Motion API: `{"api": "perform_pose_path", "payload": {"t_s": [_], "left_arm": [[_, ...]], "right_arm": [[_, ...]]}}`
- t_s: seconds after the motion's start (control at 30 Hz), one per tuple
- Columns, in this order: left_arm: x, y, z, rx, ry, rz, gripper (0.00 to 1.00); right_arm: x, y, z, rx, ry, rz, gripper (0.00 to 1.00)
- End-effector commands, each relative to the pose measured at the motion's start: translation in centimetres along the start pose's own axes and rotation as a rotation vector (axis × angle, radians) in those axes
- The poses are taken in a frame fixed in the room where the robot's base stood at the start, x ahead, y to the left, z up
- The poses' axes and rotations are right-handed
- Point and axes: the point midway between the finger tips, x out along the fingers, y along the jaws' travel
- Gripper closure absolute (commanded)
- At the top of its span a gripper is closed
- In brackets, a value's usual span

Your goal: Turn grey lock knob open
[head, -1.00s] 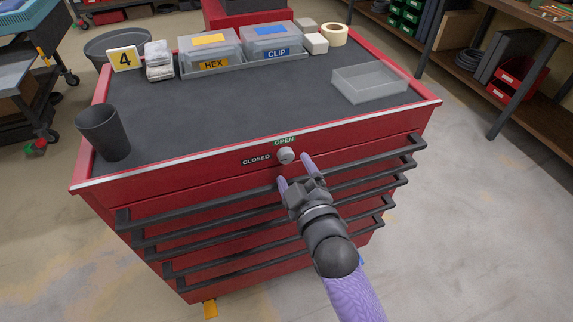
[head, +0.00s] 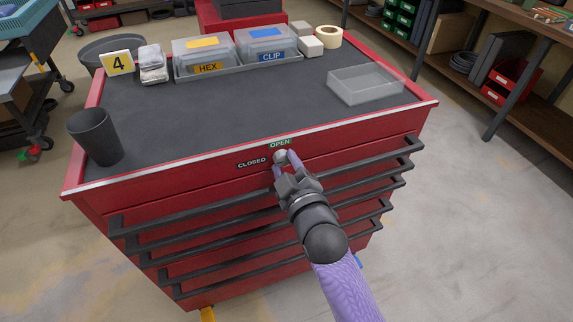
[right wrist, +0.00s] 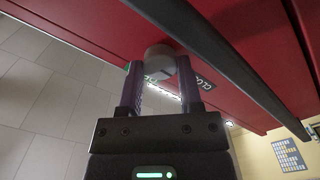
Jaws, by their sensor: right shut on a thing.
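The grey lock knob (head: 279,157) is on the red front of the tool cabinet, below the green OPEN label (head: 280,143) and right of the black CLOSED label (head: 252,162). My right gripper (head: 284,161) is shut on the knob, with a purple finger on each side of it. In the right wrist view, the knob (right wrist: 160,58) sits between the two fingertips (right wrist: 160,75) against the red panel. Part of the knob is hidden by the fingers, and I cannot tell which label it points to. My left gripper is not in view.
Black drawer handles (head: 360,166) stick out below the knob, close under my right gripper. The cabinet top (head: 220,115) holds a dark cup (head: 95,137), a clear tray (head: 365,85) and the HEX (head: 204,58) and CLIP (head: 265,47) boxes.

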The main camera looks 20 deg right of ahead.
Motion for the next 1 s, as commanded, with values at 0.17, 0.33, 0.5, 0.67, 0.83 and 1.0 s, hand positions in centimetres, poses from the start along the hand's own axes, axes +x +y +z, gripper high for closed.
{"api": "perform_pose_path", "payload": {"t_s": [0.17, 0.33, 0.5, 0.67, 0.83, 1.0], "left_arm": [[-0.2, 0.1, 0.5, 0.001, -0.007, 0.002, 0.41], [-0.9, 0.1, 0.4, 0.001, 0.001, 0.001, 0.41], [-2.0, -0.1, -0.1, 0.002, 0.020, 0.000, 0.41], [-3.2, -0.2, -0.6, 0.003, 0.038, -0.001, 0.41], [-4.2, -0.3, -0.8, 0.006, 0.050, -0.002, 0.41], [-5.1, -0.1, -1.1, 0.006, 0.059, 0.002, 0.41]], "right_arm": [[0.0, 0.0, -0.1, 0.016, 0.000, 0.000, 1.00], [0.0, 0.1, -0.2, 0.081, 0.000, -0.001, 1.00], [0.0, 0.2, -0.3, 0.204, 0.000, -0.001, 1.00], [0.0, 0.2, -0.3, 0.353, -0.001, 0.000, 1.00], [0.0, 0.2, -0.2, 0.515, -0.001, -0.001, 1.00], [0.0, 0.1, -0.2, 0.677, -0.001, 0.000, 1.00]]}}
